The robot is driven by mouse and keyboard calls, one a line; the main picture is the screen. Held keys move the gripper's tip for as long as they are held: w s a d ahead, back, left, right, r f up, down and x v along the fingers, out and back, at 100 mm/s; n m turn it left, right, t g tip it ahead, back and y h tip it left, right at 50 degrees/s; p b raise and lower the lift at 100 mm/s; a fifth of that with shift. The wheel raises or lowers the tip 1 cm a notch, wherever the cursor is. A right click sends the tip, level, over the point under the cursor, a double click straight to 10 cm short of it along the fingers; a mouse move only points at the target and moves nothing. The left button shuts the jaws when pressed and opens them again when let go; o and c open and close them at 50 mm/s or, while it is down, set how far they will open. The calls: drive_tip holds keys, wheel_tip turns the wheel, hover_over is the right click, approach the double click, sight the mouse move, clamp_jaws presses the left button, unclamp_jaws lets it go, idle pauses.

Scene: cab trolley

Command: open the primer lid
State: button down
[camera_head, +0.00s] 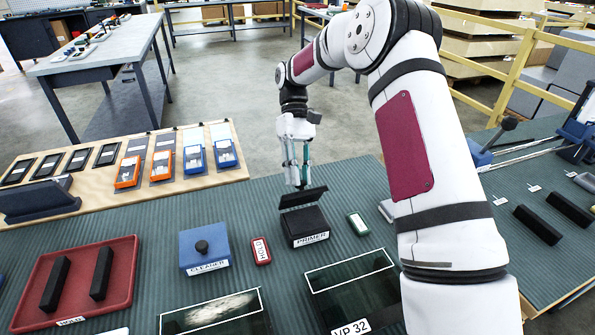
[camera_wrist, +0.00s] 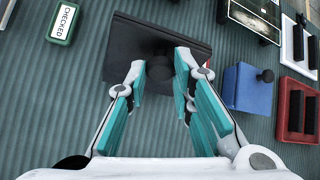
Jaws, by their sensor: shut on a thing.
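The black box labelled PRIMER (camera_head: 304,226) stands on the ribbed green mat in the head view. Its flat black lid (camera_head: 303,197) is tilted up above the box; I cannot tell whether its lower edge still touches the box. My gripper (camera_head: 300,184) is above the lid, pointing down. In the wrist view the lid (camera_wrist: 125,45) fills the upper middle, with its round black knob (camera_wrist: 160,70) between the fingertips of my gripper (camera_wrist: 160,68). The gripper is shut on the knob. The inside of the box is hidden.
A blue CLEANER box (camera_head: 205,250) and a red HOLD tag (camera_head: 261,251) stand to the left. A green tag (camera_head: 357,223) is close on the right. A framed panel (camera_head: 350,285) labelled VP 32 lies in front. A red tray (camera_head: 125,290) holds two black bars.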

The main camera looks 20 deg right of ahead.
drive_tip(key=shift+f, duration=0.15)
drive_tip(key=c, duration=1.4)
unclamp_jaws()
drive_tip(key=shift+o, duration=0.2)
drive_tip(key=v, duration=0.7)
drive_tip(key=shift+w+r, duration=0.2)
drive_tip(key=shift+r, duration=0.05)
drive_tip(key=shift+d, duration=0.1)
